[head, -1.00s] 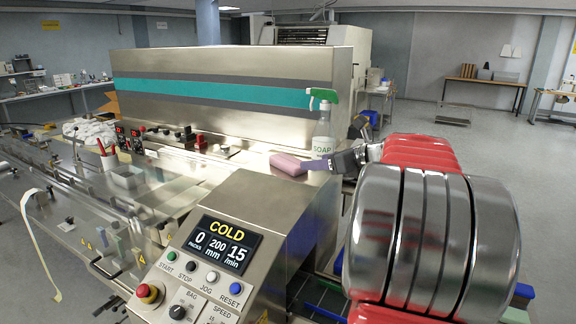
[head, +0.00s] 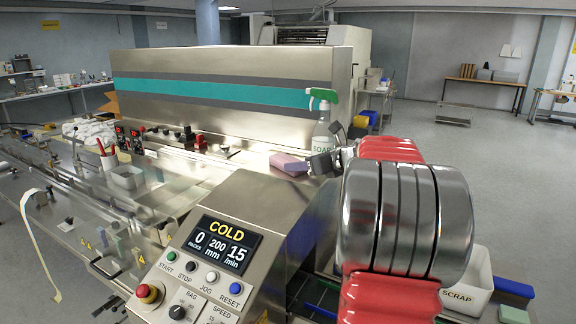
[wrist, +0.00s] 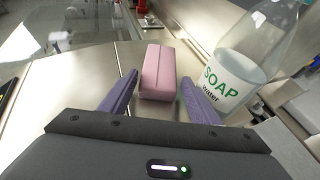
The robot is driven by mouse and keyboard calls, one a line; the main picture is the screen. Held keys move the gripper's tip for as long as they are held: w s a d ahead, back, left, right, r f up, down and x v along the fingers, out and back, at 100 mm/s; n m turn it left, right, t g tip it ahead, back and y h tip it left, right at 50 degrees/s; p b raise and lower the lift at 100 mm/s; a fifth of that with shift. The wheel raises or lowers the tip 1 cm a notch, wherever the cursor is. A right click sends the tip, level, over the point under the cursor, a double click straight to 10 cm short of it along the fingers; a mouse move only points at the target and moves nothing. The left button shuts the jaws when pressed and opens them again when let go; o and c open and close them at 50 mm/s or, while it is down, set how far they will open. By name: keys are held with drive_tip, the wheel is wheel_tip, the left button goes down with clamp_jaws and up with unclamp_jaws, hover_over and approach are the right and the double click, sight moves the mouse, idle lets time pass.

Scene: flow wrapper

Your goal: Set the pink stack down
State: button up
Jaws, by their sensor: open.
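The pink stack (head: 289,163) lies flat on the steel machine top, left of the soap spray bottle. In the wrist view the pink stack (wrist: 158,72) is just ahead of and between the purple fingers. My gripper (wrist: 158,95) is open, with a gap between each finger and the stack. In the head view my gripper (head: 312,166) is at the right end of the stack, its fingers partly hidden by the wrist.
The soap bottle (head: 322,130) with a green trigger stands close to my gripper; in the wrist view it is right beside the right finger. The control panel (head: 222,243) is in front. A white scrap bin (head: 468,280) is at lower right. Steel surface left of the stack is clear.

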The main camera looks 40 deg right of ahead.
drive_tip(key=x, duration=0.4)
drive_tip(key=shift+a, duration=0.1)
drive_tip(key=shift+c, duration=0.2)
drive_tip(key=c, duration=0.8)
drive_tip(key=shift+c, duration=0.2)
drive_tip(key=shift+r, duration=0.1)
wheel_tip(320, 180, up, 28)
idle(0.7)
idle(0.8)
